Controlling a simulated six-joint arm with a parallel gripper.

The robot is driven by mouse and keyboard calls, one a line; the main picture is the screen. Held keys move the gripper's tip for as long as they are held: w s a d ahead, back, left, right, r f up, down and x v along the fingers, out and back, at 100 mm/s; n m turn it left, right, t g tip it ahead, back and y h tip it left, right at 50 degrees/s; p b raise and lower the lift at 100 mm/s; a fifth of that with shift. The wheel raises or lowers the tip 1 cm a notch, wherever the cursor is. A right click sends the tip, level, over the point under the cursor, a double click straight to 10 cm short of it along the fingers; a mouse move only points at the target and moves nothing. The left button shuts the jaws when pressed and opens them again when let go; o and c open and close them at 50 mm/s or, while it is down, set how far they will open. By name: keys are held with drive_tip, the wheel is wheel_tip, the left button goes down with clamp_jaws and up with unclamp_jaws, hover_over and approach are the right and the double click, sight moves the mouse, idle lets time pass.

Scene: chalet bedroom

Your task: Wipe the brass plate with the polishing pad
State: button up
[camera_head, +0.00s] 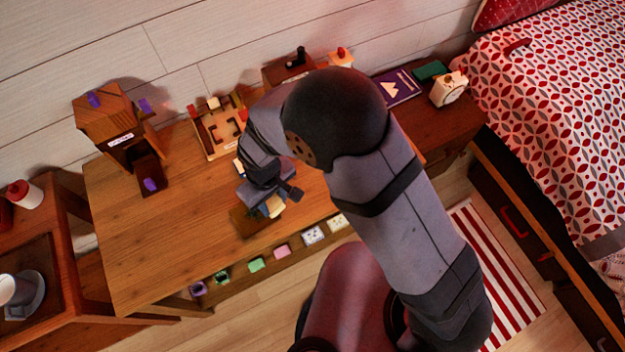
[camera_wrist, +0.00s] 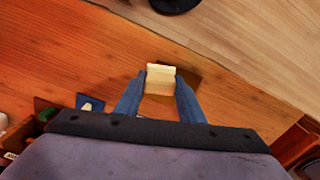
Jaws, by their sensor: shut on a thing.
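My gripper (camera_head: 277,198) is over the front part of the wooden desk. In the wrist view its two blue fingers (camera_wrist: 160,88) are shut on the pale yellow polishing pad (camera_wrist: 160,72), one finger on each side. In the head view only a small part of the pad (camera_head: 275,207) shows below the fingers. A flat brown-gold square, the brass plate (camera_head: 248,222), lies on the desk under the gripper and pad. In the wrist view the plate (camera_wrist: 188,77) shows behind the pad, mostly at its right. I cannot tell whether the pad touches the plate.
A wooden house-like box (camera_head: 112,118) with purple pieces stands at the desk's left. A tray with a maze-like frame (camera_head: 218,132) is at the back. A bedside table with a clock (camera_head: 449,90) is right. The desk's left front (camera_head: 140,260) is clear.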

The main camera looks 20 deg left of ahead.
drive_tip(key=w+a+r+m, duration=0.1)
drive_tip(key=a+m, duration=0.2)
drive_tip(key=a, duration=0.6)
drive_tip(key=shift+a+r, duration=0.3)
drive_tip(key=shift+r, duration=0.1)
